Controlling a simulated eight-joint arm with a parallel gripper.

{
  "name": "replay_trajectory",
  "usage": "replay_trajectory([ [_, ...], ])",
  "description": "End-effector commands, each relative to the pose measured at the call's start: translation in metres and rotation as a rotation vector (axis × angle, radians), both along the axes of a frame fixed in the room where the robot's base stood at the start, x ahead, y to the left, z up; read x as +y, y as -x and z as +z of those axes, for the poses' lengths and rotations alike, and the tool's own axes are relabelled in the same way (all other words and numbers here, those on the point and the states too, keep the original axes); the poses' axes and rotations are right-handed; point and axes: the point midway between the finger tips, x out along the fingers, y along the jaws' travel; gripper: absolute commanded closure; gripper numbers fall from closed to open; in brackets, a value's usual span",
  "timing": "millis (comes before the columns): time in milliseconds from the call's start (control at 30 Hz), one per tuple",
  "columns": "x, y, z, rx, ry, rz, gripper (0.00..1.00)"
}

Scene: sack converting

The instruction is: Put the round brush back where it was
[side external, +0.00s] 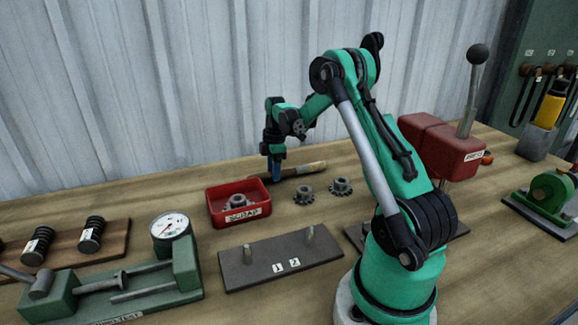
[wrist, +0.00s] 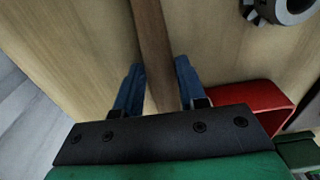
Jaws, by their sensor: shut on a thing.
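The round brush (side external: 303,170) shows in the side external view as a long brown handle with a paler right end, lying level at the table surface behind the red scrap tray. My gripper (side external: 276,174) points down at the brush's left part, with its blue fingers shut on it. In the wrist view, the brown wooden handle (wrist: 152,35) runs between the two blue fingers (wrist: 160,75). I cannot tell whether the brush touches the table. Its bristle end is not clear in either view.
The red scrap tray (side external: 214,211) holds a gear and stands just in front of my gripper. Two loose gears (side external: 304,195) (side external: 341,187) lie to its right. A dark plate with two pegs (side external: 235,275) lies nearer. The table behind and left of the tray is clear.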

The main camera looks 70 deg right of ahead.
Motion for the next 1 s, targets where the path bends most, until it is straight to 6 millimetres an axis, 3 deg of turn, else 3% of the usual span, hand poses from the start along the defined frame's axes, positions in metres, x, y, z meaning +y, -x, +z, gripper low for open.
replay_trajectory([
  [133, 0.000, 0.000, -0.003, 0.000, 0.000, 0.000, 1.00],
  [167, 0.000, 0.000, -0.003, 0.000, 0.000, 0.000, 0.61],
  [267, 0.000, 0.000, -0.003, 0.000, 0.000, 0.000, 0.33],
  [667, 0.000, 0.000, 0.004, 0.000, 0.000, 0.000, 0.33],
  [767, -0.001, 0.000, 0.019, 0.000, 0.000, 0.000, 0.33],
  [1000, -0.003, 0.003, 0.074, 0.000, 0.000, 0.000, 0.33],
])
